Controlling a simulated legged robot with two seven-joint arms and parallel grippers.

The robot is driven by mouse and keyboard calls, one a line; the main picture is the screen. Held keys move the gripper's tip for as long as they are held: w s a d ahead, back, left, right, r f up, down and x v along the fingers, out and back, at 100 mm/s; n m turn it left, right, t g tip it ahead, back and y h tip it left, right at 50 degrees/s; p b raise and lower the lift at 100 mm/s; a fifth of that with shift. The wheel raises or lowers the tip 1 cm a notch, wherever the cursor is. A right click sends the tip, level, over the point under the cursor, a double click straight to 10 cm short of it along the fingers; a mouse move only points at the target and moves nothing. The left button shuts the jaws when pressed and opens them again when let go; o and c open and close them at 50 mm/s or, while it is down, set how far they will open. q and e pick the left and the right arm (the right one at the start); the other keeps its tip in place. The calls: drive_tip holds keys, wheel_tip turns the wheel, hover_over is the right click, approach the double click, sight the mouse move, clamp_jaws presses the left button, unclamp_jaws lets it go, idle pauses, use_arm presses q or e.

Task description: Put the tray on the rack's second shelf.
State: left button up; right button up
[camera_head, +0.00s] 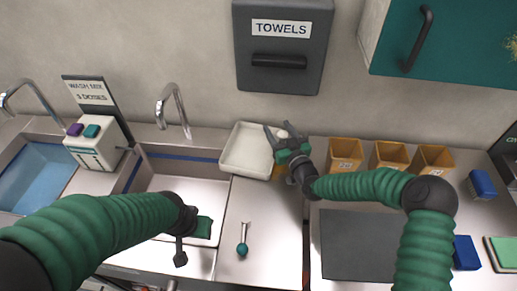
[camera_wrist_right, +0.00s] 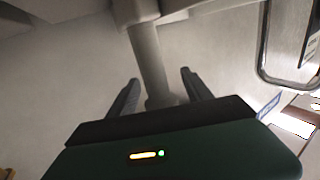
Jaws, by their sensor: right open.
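A white, shallow rectangular tray (camera_head: 236,168) rests at the back of the steel counter, right of the basin. My right gripper (camera_head: 275,132) is open at the tray's right rear side, with a pale object partly hidden around its fingers. In the right wrist view, a pale grey post (camera_wrist_right: 148,60) stands between the two spread fingers (camera_wrist_right: 157,88); I cannot tell what it belongs to. My left gripper (camera_head: 192,243) hangs over the front of the basin, apart from the tray; its fingers are unclear. I cannot identify the rack or its second shelf.
A ladle-like tool (camera_head: 243,240) with a teal end lies on the counter. Several orange bins (camera_head: 345,152) stand along the wall at right. A dark mat (camera_head: 350,245) lies before them. A tap (camera_head: 172,105) rises behind the basin, and a towel dispenser (camera_head: 280,75) hangs above.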

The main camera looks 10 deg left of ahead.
drive_tip(key=shift+s+d, duration=0.1)
drive_tip(key=c, duration=0.5)
clamp_jaws()
idle(0.8)
